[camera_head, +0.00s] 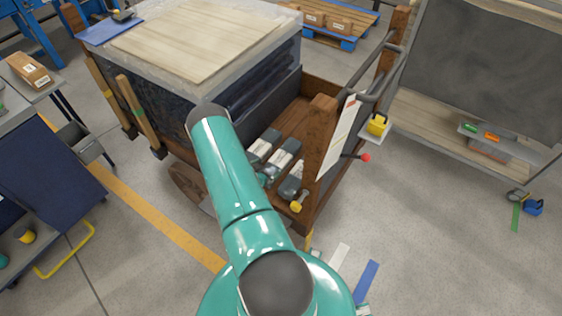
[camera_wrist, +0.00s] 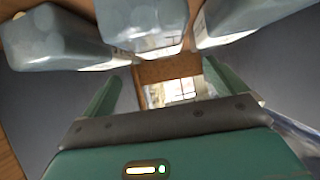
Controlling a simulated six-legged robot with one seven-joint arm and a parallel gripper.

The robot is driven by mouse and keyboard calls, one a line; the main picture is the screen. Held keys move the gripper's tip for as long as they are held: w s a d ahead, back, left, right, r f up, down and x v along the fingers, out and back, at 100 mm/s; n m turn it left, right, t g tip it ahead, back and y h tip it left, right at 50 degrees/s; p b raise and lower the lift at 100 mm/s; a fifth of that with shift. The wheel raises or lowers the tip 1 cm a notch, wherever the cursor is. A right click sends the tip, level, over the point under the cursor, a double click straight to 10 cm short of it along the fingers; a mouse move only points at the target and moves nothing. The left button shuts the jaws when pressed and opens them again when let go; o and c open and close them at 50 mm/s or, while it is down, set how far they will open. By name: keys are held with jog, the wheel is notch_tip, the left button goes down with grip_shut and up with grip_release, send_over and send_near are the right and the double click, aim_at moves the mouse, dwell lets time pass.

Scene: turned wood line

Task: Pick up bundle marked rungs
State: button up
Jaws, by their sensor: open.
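Several grey wrapped bundles with pale labels lie in a row on the wooden cart bed (camera_head: 286,117). In the head view there is a far bundle (camera_head: 263,145), a middle bundle (camera_head: 284,157) and a near bundle (camera_head: 291,184). No marking is legible, so I cannot tell which is the rungs one. In the wrist view a left bundle (camera_wrist: 55,38), a middle bundle (camera_wrist: 142,20) and a right bundle (camera_wrist: 228,18) show at the top. My gripper (camera_wrist: 160,75) is open, its fingers apart beside the bundles with nothing between them. In the head view my arm mostly hides it.
A large wrapped crate (camera_head: 200,45) fills the cart's left part. A wooden post (camera_head: 319,150) with a hanging sheet (camera_head: 338,138) and a red-knobbed lever (camera_head: 365,157) stand right of the bundles. Open floor (camera_head: 430,240) lies to the right.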

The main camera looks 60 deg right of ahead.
aim_at(278, 160)
jog(key=x, duration=0.9)
jog(key=shift+d+r, duration=0.15)
jog(key=shift+d, duration=0.3)
jog(key=shift+c, duration=0.5)
jog(key=shift+r, duration=0.1)
jog(key=c, duration=1.4)
